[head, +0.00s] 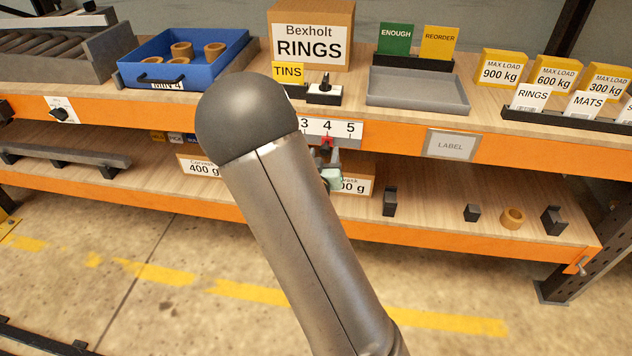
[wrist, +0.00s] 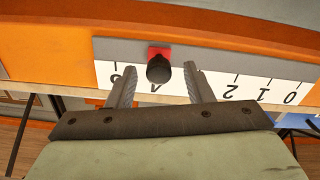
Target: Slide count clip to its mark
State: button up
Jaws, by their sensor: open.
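The count clip is red with a black knob and sits on a white number strip (head: 343,128) on the orange shelf edge. In the head view the clip (head: 326,142) is at the 4. In the wrist view the strip is upside down, and the clip (wrist: 159,52) is by the 4, its knob towards the camera. My gripper (wrist: 160,74) is open, one finger on each side of the knob, with gaps visible on both sides. In the head view my gripper (head: 329,163) is partly hidden by my arm, which also covers the strip's lower numbers.
On the upper shelf are a blue tray (head: 131,75) with several rings, a RINGS box (head: 340,15) and an empty grey tray (head: 418,106). A LABEL plate (head: 451,145) is right of the strip. Boxes and small black brackets (head: 390,200) stand on the lower shelf.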

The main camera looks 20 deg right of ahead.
jog(key=p+v, duration=1.5)
jog(key=shift+r, duration=0.1)
dwell(0.3)
